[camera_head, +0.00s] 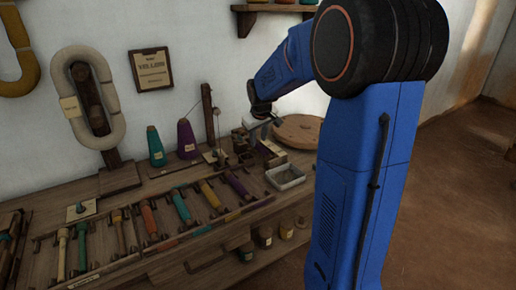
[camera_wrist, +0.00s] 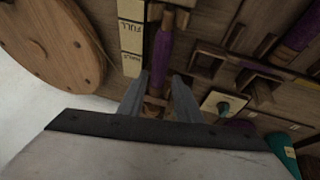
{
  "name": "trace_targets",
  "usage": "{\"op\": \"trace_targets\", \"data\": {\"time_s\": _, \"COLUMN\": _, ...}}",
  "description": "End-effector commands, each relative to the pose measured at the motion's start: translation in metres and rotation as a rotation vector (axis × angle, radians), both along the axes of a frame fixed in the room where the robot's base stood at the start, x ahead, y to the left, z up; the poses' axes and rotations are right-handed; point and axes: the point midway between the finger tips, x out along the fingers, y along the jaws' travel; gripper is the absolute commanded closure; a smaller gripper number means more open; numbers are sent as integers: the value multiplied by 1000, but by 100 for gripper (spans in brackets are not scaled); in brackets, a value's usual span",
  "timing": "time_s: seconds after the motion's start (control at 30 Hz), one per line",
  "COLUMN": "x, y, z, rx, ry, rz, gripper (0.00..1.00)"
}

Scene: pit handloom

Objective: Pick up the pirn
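A purple pirn (camera_wrist: 161,45) with a wooden end shows in the wrist view, ahead of my gripper (camera_wrist: 159,92). The fingers are apart, and the pirn's near end lines up with the gap between them. I cannot tell whether they touch it. In the head view my gripper (camera_head: 262,118) is low over the back of the bench, near the winding stand, and the pirn there is too small or hidden to make out. Another purple pirn (camera_wrist: 302,28) lies at the wrist view's upper right.
A label strip marked FULL (camera_wrist: 131,35) lies beside the pirn. A round wooden disc (camera_head: 298,131) and a metal tray (camera_head: 285,176) are near my gripper. Purple (camera_head: 187,139) and teal (camera_head: 156,147) yarn cones stand to its left. Several coloured pirns lie in the front rack.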

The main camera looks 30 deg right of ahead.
Motion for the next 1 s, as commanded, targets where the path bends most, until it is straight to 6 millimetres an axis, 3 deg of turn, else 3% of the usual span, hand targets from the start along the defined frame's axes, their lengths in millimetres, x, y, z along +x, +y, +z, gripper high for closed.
{"op": "trace_targets", "data": {"time_s": 0.27, "x": 12, "y": -8, "z": -35, "rx": 1, "ry": 2, "rz": 0, "gripper": 69}}
{"op": "trace_targets", "data": {"time_s": 0.53, "x": 13, "y": -9, "z": -38, "rx": 0, "ry": -1, "rz": 0, "gripper": 69}}
{"op": "trace_targets", "data": {"time_s": 0.67, "x": 13, "y": -9, "z": -38, "rx": 0, "ry": 0, "rz": 0, "gripper": 100}}
{"op": "trace_targets", "data": {"time_s": 1.0, "x": 14, "y": -9, "z": -34, "rx": -1, "ry": -1, "rz": 0, "gripper": 100}}
